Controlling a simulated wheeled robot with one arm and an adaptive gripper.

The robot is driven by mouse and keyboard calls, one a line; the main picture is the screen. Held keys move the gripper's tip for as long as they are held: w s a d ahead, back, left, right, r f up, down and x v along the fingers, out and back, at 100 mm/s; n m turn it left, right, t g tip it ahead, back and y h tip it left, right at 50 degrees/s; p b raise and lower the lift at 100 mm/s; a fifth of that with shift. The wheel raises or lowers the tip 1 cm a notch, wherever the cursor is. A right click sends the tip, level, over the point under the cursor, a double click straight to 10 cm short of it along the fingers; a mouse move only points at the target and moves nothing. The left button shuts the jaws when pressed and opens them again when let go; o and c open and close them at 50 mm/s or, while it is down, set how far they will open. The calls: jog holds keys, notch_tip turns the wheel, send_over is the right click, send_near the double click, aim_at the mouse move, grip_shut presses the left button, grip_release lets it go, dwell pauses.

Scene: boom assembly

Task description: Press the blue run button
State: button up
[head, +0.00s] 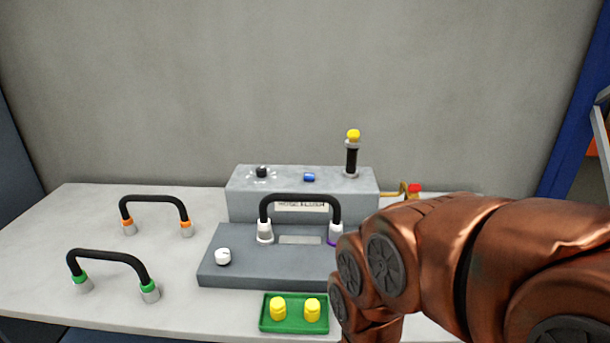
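The blue run button (309,177) is a small blue cap on top of the grey box (240,186) at the back middle of the table. It sits between a black knob and an upright black post. My copper-coloured arm comes in from the right and covers the right front of the table. My gripper is not seen in the head view. Nothing covers the blue button.
A black hose loop (300,198) arches over the grey base (215,268) before the box. The yellow-topped post (352,155) stands right of the button. Orange-ended (155,198) and green-ended hoses (110,254) stand left. A green tray (296,325) holds yellow caps.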

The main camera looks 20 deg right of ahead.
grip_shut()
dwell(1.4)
